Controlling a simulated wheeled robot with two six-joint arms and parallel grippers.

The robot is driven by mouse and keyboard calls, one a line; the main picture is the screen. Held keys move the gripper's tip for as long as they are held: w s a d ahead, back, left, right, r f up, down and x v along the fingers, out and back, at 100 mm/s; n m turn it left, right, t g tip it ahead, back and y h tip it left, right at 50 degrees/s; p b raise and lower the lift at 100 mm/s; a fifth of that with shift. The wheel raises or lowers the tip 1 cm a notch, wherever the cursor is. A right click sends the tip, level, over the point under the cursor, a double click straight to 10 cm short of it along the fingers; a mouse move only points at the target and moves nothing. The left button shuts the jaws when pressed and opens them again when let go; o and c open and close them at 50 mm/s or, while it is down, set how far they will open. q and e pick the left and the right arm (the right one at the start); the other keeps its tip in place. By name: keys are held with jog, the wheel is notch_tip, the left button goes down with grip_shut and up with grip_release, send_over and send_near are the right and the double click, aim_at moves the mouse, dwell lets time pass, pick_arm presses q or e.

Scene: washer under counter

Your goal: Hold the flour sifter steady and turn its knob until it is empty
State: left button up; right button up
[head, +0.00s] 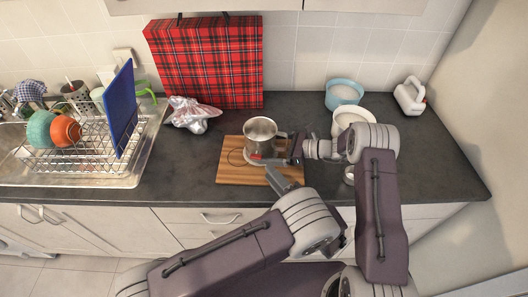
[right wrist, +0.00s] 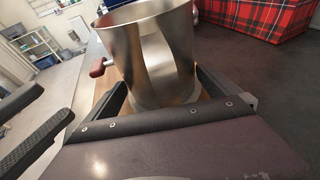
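The flour sifter (head: 261,136), a shiny metal can, stands upright over the wooden board (head: 230,174). How much flour is inside cannot be made out. Its red knob (head: 256,156) is low on the near side and shows left of the can in the right wrist view (right wrist: 98,69). My right gripper (head: 293,150) is at the sifter's right side; in its wrist view the spread fingers flank the metal can (right wrist: 150,60), and contact is unclear. My left gripper (head: 274,169) is just in front of the knob; its two separated fingers show in the right wrist view (right wrist: 55,102).
A red tartan box (head: 207,62) and crumpled foil-like bag (head: 192,114) stand behind. The dish rack (head: 85,150) with a blue board (head: 122,108) is left. Counter left of the board is clear.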

jog(key=shift+d, duration=0.1)
jog(key=v, duration=1.2)
